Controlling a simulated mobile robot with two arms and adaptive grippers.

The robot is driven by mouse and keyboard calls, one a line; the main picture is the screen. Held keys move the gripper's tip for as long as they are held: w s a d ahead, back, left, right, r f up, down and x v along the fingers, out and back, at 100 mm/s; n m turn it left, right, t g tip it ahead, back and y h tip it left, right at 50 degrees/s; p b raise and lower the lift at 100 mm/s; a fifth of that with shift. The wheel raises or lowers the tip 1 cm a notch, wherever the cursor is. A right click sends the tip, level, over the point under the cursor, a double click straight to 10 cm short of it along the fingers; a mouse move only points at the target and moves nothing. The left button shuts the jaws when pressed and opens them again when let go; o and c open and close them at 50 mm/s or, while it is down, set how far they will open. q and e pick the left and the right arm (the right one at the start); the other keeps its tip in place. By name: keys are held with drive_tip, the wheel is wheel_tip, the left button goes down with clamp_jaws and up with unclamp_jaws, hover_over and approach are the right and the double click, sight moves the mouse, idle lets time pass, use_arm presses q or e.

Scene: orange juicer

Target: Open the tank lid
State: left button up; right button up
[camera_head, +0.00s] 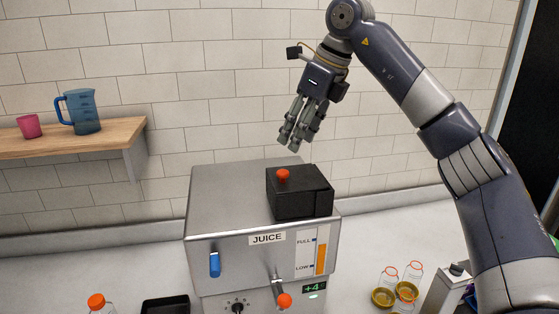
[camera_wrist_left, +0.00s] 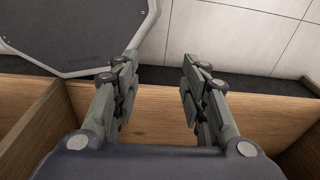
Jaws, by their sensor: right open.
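The juicer's metal tank (camera_head: 222,212) stands on the counter, with a "JUICE" label and a level gauge on its front. A black box-shaped lid (camera_head: 305,196) with an orange knob (camera_head: 283,175) sits on the right part of its top and looks closed. My right gripper (camera_head: 290,143) hangs above and behind the lid, pointing down, open and apart from the knob. My left gripper is not in the head view. The left wrist view shows its fingers (camera_wrist_left: 158,90) spread apart with nothing between them.
A wooden shelf (camera_head: 70,139) at left holds a blue jug (camera_head: 83,111) and a pink cup (camera_head: 29,126). Bottles with orange rings (camera_head: 412,271) and yellow lids stand right of the juicer. A black tray (camera_head: 166,305) lies at front left. Wooden panels (camera_wrist_left: 30,135) lie beneath my left gripper.

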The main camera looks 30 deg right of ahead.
drive_tip(key=p, duration=0.2)
hover_over(283, 172)
drive_tip(key=s+d, duration=0.1)
drive_tip(key=s, duration=0.1)
wheel_tip(283, 172, down, 5)
drive_tip(key=shift+s+f, duration=0.1)
drive_tip(key=shift+f, duration=0.05)
drive_tip(key=x, duration=0.2)
drive_tip(key=shift+w+f+p, duration=0.2)
drive_tip(key=shift+w+p, duration=0.15)
drive_tip(key=shift+w, duration=0.05)
drive_tip(key=shift+w+f, duration=0.2)
drive_tip(key=shift+f, duration=0.25)
drive_tip(key=shift+s, duration=0.15)
use_arm(q)
drive_tip(key=s+r, duration=0.2)
drive_tip(key=shift+s+r, duration=0.4)
use_arm(e)
clamp_jaws()
